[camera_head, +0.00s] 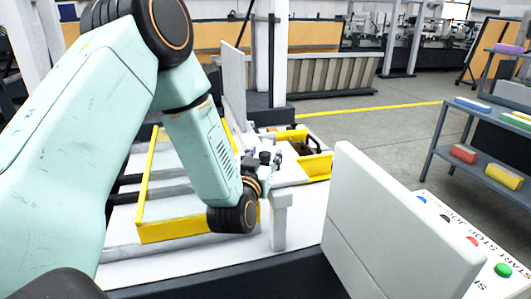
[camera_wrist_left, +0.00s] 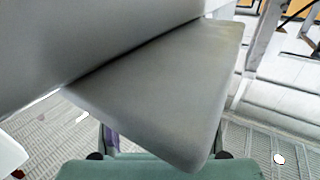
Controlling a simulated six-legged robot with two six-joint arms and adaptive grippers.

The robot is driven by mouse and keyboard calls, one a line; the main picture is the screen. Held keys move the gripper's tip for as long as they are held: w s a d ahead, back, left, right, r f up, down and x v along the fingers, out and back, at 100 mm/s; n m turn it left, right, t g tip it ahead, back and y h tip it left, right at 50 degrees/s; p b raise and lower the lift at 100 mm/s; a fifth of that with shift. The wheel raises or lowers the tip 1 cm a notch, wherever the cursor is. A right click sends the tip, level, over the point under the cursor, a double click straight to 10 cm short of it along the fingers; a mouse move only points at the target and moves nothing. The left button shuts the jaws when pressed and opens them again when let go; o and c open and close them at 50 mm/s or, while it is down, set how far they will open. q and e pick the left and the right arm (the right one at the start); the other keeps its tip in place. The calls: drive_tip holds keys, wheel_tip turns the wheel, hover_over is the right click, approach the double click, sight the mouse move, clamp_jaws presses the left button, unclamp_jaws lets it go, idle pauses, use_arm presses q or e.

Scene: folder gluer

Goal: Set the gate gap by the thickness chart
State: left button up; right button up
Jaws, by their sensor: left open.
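My left gripper (camera_head: 268,160) is open, small and partly hidden behind my own wrist, above the white machine bed (camera_head: 195,262). No held object shows. A white post with a square cap (camera_head: 281,215) stands just right of my wrist. A tall pale upright plate (camera_head: 234,85) rises behind my forearm. I cannot tell which part is the gate, and no readable thickness chart shows. In the left wrist view a large grey slab (camera_wrist_left: 165,90) fills the middle, close to the camera. My right gripper is not in view.
A yellow-edged frame (camera_head: 180,231) and a yellow bracket (camera_head: 317,166) sit on the machine. A shelf (camera_head: 478,165) with coloured boxes is at right. Grey floor lies between.

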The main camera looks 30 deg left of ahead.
use_arm(q)
drive_tip(key=shift+w+a+f, duration=0.1)
drive_tip(key=shift+w+a, duration=0.15)
drive_tip(key=shift+w, duration=0.25)
drive_tip(key=shift+s+d+r, duration=0.15)
drive_tip(key=shift+s+r, duration=0.05)
drive_tip(key=shift+w+f, duration=0.15)
drive_tip(key=shift+w, duration=0.05)
drive_tip(key=c, duration=0.4)
clamp_jaws()
drive_tip(key=shift+y, duration=0.3)
drive_tip(key=shift+n+g+y+b, duration=0.3)
drive_tip(key=shift+n+y+b, duration=0.1)
drive_tip(key=shift+n, duration=0.1)
drive_tip(key=shift+y, duration=0.3)
drive_tip(key=shift+n+g+y, duration=0.3)
drive_tip(key=shift+n, duration=0.1)
